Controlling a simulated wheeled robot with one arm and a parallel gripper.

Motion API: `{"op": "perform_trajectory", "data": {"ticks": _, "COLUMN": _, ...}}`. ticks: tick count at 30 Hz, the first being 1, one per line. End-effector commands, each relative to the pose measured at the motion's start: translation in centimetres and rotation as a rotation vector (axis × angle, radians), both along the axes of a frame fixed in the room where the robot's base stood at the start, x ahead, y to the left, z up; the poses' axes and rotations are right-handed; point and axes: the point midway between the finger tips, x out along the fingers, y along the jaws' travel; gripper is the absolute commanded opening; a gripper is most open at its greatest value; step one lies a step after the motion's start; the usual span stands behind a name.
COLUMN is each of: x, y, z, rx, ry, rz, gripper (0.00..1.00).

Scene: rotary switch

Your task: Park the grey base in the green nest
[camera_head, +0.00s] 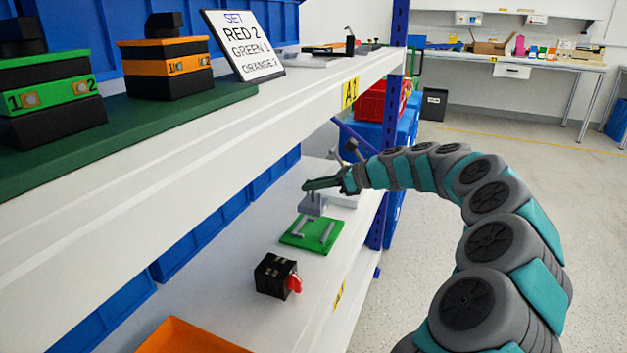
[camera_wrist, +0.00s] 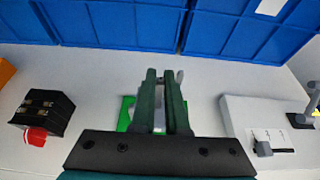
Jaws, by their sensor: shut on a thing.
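The grey base (camera_head: 312,207) is a small light-grey block with a narrower upper part, just under the tips of my gripper (camera_head: 312,184) in the head view. My gripper is shut on it. The green nest (camera_head: 300,238), a flat green plate with two grey bars, lies on the lower shelf below and a little toward the camera. I cannot tell the exact gap between base and nest. In the wrist view, the green fingers of my gripper (camera_wrist: 165,76) cover most of the base and nest; a green strip of the nest (camera_wrist: 126,112) shows at left.
A black box with a red handle (camera_head: 274,275) stands on the lower shelf nearer the camera. A white box with a grey lever (camera_wrist: 268,125) stands right of my gripper in the wrist view. The upper shelf (camera_head: 200,140) and blue bins (camera_wrist: 110,22) bound the space.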

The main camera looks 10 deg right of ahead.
Motion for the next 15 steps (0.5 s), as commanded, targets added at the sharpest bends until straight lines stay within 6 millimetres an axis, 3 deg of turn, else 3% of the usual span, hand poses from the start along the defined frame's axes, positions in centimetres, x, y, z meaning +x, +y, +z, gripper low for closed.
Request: {"op": "perform_trajectory", "data": {"ticks": 15, "x": -0.1, "y": 0.1, "z": -4.3, "rx": 0.001, "ry": 0.002, "rz": 0.002, "gripper": 0.00}}
